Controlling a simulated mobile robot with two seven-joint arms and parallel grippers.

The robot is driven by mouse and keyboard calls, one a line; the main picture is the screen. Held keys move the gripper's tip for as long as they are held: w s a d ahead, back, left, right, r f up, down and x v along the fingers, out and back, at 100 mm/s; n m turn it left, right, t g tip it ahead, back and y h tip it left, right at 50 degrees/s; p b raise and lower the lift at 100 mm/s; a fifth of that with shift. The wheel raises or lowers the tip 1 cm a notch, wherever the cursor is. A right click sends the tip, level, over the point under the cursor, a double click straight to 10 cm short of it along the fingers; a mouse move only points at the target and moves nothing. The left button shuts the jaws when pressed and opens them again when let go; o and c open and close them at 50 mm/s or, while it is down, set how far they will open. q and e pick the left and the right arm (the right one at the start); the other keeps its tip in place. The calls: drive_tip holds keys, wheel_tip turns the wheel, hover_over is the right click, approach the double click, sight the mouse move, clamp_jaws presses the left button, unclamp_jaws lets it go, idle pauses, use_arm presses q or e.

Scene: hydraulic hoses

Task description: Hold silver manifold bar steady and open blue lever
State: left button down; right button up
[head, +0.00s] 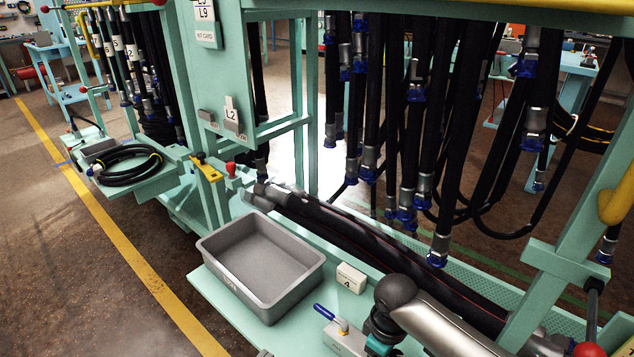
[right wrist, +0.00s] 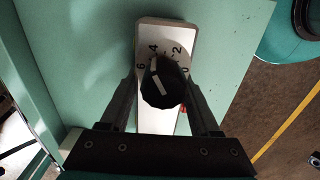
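The blue lever (head: 324,312) sits on the silver manifold bar (head: 342,341) at the bottom of the head view. The right part of the bar is hidden behind a dark and silver arm link of mine. My right gripper (right wrist: 162,82) shows in the right wrist view with its two fingers apart. They stand on either side of a black knob (right wrist: 163,85), with small gaps visible. No blue lever or bar shows there. My left gripper is not in view.
A grey tray (head: 232,283) stands left of the bar on the green bench. A small white block marked 4 (head: 351,279) lies between tray and arm. Black hoses (head: 430,130) with blue ends hang behind. The knob's pale dial plate (right wrist: 153,28) is on a green panel.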

drive_tip(key=o, duration=0.5)
drive_tip(key=shift+r, duration=0.1)
